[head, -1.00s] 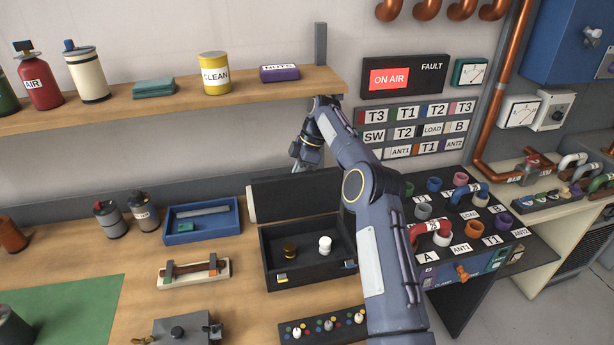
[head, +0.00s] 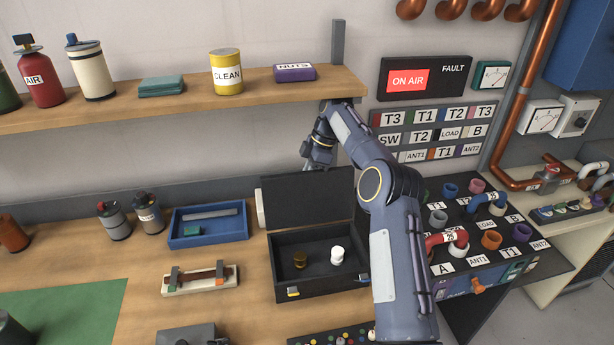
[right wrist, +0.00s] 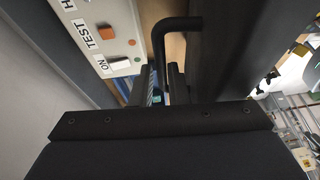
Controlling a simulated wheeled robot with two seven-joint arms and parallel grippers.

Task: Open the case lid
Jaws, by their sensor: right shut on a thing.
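The black case (head: 318,284) sits on the wooden bench with its lid (head: 312,200) raised at the back, standing roughly upright. Inside the case are a brown knob-like piece (head: 300,260) and a white one (head: 337,256). My right gripper (head: 308,163) is at the top edge of the lid, partly hidden by its own arm. In the right wrist view its fingers (right wrist: 162,82) are shut on a bent black handle (right wrist: 177,22). I cannot see the handle in the head view. My left gripper is not in view.
A blue tray (head: 181,240) and a wooden-based fuse piece (head: 194,287) lie left of the case. A shelf (head: 180,107) overhangs behind the lid. A jack panel with red pipe pieces (head: 447,238) stands close on the right. A labelled TEST panel (right wrist: 108,35) shows beside the gripper.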

